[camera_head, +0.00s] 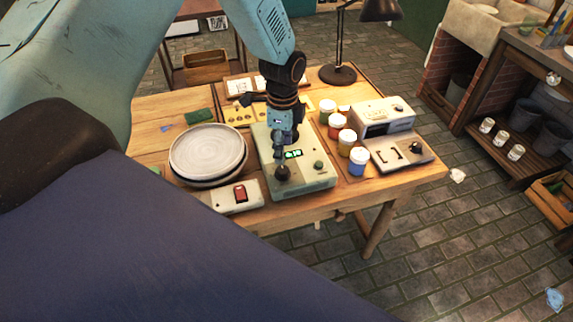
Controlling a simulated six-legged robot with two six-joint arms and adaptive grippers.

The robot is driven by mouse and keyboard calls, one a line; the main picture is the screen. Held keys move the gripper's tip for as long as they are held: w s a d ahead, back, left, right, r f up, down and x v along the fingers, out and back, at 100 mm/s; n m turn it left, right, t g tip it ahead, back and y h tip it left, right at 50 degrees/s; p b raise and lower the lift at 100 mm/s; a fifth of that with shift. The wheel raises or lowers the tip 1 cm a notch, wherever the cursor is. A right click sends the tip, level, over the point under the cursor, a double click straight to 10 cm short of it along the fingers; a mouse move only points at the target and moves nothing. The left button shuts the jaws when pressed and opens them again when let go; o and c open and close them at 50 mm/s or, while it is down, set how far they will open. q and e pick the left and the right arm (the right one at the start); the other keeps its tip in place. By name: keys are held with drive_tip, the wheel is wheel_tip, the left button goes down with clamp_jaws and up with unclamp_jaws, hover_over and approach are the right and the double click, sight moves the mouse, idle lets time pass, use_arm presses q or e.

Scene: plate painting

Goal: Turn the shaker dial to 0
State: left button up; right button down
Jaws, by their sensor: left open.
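A pale green device (315,184), apparently the shaker, stands on the wooden table. It has a lit green display (293,154), a dark round knob (283,173) at its front left and a green knob (318,165) at its front right. I cannot read the display or the dial's setting. My left gripper (281,156) points down over the device, its open fingers just above and behind the dark knob. I cannot tell whether they touch it. The gripper hides part of the device's top. My right gripper is out of view.
Stacked plates (207,150) and a box with a red switch (238,196) sit left of the device. Paint jars (358,162) and a grey machine (397,150) stand to its right. A black lamp (338,73) is at the back. The table's front edge is close.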

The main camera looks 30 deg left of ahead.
sight(283, 170)
use_arm(q)
drive_tip(key=shift+d+f, duration=0.1)
drive_tip(key=shift+d, duration=0.15)
drive_tip(key=shift+f, duration=0.35)
drive_tip(key=f, duration=0.2)
drive_tip(key=a+f, duration=0.1)
drive_tip(key=f, duration=0.2)
drive_tip(key=shift+f, duration=0.35)
drive_tip(key=shift+d+f, duration=0.4)
drive_tip(key=shift+f, duration=0.15)
drive_tip(key=shift+a+f, duration=0.2)
drive_tip(key=shift+a, duration=0.1)
drive_tip(key=shift+c, duration=0.8)
drive_tip(key=shift+d+r, duration=0.15)
drive_tip(key=shift+d, duration=0.05)
drive_tip(key=c, duration=1)
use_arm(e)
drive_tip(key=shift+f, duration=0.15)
